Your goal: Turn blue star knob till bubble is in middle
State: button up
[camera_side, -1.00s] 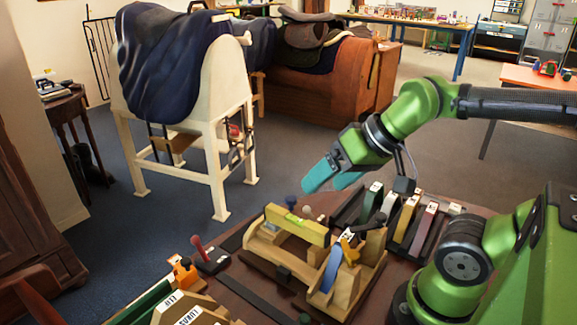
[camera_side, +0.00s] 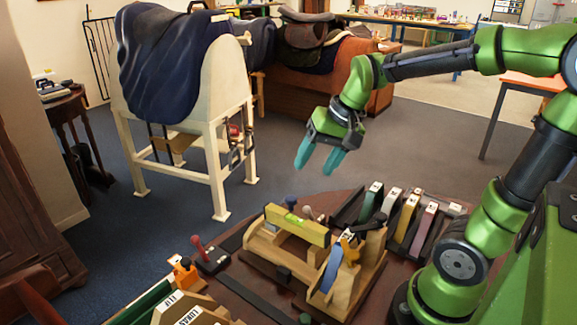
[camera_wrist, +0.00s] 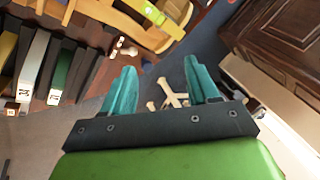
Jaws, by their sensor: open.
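A yellow spirit level (camera_side: 297,226) lies across a wooden fixture (camera_side: 340,298) on the bench; its green vial (camera_side: 292,219) shows, but the bubble is too small to place. A small blue knob (camera_side: 291,201) stands just behind the level; its star shape is not clear. My gripper (camera_side: 315,164) is open and empty, with teal fingers pointing down, well above and behind the level and knob. In the wrist view, my gripper (camera_wrist: 158,75) has its fingers apart over the floor, and the level (camera_wrist: 152,14) shows at the top. I cannot make out the blue knob there.
A white-tipped knob (camera_side: 307,212) stands beside the blue one. A rack of coloured labelled blocks (camera_side: 408,221) is to the right. A red-handled item (camera_side: 198,245) sits at left. A saddle stand (camera_side: 183,80) stands behind the bench.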

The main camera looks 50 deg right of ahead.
aim_at(291, 197)
jog(key=w+d+f+m+g+y, duration=0.3)
jog(key=w+d+m+g, duration=0.1)
jog(key=w+d+m, duration=0.9)
jog(key=shift+n, duration=0.6)
jog(key=x, duration=0.5)
jog(key=s+x, duration=0.1)
jog(key=x, duration=0.4)
jog(key=d+x, duration=0.1)
jog(key=x, duration=0.5)
jog(key=shift+s+d+f, duration=0.15)
jog(key=shift+s+f, duration=0.1)
jog(key=shift+s, duration=0.15)
jog(key=shift+c, duration=0.3)
